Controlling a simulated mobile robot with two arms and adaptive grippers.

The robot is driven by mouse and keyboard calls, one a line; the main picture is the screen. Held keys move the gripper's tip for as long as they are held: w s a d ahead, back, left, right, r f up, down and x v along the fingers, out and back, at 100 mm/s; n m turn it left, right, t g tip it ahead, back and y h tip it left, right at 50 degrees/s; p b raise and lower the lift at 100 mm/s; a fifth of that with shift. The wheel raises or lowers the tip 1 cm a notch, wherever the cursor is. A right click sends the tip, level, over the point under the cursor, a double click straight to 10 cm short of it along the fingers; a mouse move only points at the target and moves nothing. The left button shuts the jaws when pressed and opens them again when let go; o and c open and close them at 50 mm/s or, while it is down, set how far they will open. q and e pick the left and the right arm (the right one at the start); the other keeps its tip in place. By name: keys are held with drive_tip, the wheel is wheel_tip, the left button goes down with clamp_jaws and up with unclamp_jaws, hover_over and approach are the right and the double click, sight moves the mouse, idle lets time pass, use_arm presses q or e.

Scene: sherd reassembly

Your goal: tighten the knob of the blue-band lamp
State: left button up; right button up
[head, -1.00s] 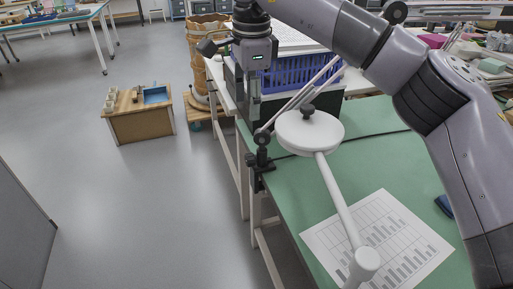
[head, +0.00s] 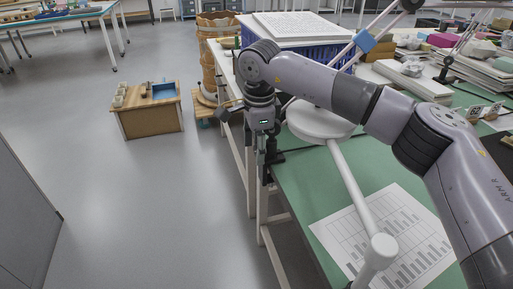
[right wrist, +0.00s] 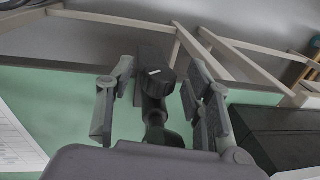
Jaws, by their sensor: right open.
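The lamp's blue band (head: 364,41) shows on its thin arm in the head view, above my right forearm. Its black clamp (head: 276,157) is at the table's left edge, mostly hidden behind my right gripper (head: 265,152). In the right wrist view, the dark round knob (right wrist: 156,82) with a white mark lies between the two fingers of my right gripper (right wrist: 158,72). The fingers are open, one on each side, with a visible gap at the left; I cannot tell whether the right one touches. My left gripper is out of view.
A white round disc (head: 318,122) on a white bar hangs over the green table mat (head: 305,180), close beside my right gripper. A printed sheet (head: 407,235) lies on the mat. A blue crate (head: 318,54) stands behind.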

drive_tip(key=shift+f, duration=0.1)
drive_tip(key=shift+c, duration=0.4)
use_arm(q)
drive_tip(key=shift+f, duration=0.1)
use_arm(e)
clamp_jaws()
drive_tip(key=shift+f+t+b, duration=0.1)
drive_tip(key=shift+t+b, duration=0.6)
drive_tip(key=shift+b, duration=0.35)
drive_tip(key=shift+s, duration=0.1)
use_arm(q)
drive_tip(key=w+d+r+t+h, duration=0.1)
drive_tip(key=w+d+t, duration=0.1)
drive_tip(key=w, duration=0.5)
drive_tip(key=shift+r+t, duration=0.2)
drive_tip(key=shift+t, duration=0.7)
use_arm(e)
drive_tip(key=shift+o, duration=0.4)
unclamp_jaws()
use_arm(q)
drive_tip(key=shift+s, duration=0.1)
